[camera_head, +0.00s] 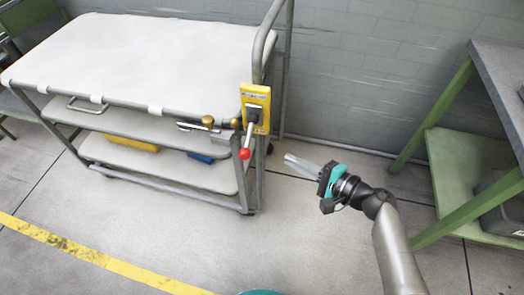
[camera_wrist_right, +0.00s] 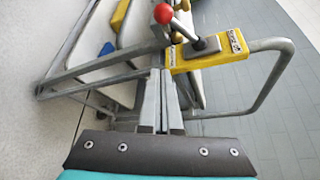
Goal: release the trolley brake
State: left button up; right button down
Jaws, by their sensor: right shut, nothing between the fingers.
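The trolley (camera_head: 150,55) has a white top and lower shelves in a grey tube frame. At its right end is a yellow brake plate (camera_head: 256,100) with a lever (camera_head: 249,133) ending in a red ball knob (camera_head: 244,154), angled downward. In the right wrist view the yellow plate (camera_wrist_right: 230,50) and red knob (camera_wrist_right: 163,13) show beyond the fingers. My right gripper (camera_head: 288,158) is shut and empty, to the right of the knob and apart from it. Its fingers (camera_wrist_right: 162,75) point toward the trolley frame. My left gripper is not in view.
A green-framed bench (camera_head: 445,105) with a lower shelf stands at the right. A grey brick wall (camera_head: 370,60) is behind. Yellow and blue items (camera_head: 130,142) lie on the trolley's lower shelf. The floor (camera_head: 290,225) in front is clear, with a yellow line (camera_head: 90,255) at left.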

aim_at(249, 138)
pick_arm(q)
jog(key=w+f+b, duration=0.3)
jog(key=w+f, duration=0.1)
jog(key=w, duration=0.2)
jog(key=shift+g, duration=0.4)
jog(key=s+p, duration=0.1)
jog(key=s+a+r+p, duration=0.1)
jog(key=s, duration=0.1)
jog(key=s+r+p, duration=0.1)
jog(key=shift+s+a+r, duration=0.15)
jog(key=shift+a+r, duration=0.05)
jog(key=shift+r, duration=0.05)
pick_arm(e)
jog(key=w+a, duration=0.4)
jog(key=a, duration=0.5)
jog(key=shift+f, duration=0.3)
jog(key=shift+s+a, duration=0.1)
pick_arm(q)
jog(key=shift+p, duration=0.3)
